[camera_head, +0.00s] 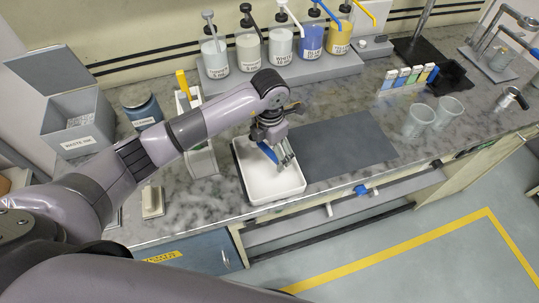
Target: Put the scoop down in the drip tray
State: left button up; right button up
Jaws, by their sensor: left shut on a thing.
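The white drip tray (278,189) lies on the marble-look counter near its front edge, left of a dark grey mat. My left gripper (284,157) reaches over the tray's back part and is shut on the scoop. The scoop's blue part (267,152) shows at the fingers, low over the tray. The rest of the scoop is hidden by the fingers, and I cannot tell whether it touches the tray floor. My right gripper is not in view.
The dark mat (345,146) right of the tray is bare. Several pump bottles stand on a grey rack (305,72) behind. A waste ink bin (80,121) and a blue-grey jar (142,108) stand left. Two clear cups (418,121) stand right.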

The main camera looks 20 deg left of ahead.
aim_at(270, 167)
pick_arm(q)
notch_tip(270, 167, down, 4)
jog(key=shift+f+p, duration=0.1)
jog(key=shift+p, duration=0.5)
jog(key=shift+f, duration=0.15)
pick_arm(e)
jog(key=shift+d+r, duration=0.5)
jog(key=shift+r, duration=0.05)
pick_arm(q)
jog(key=shift+f, duration=0.1)
jog(key=shift+f+b, duration=0.15)
jog(key=shift+b, duration=0.15)
jog(key=o, duration=1.5)
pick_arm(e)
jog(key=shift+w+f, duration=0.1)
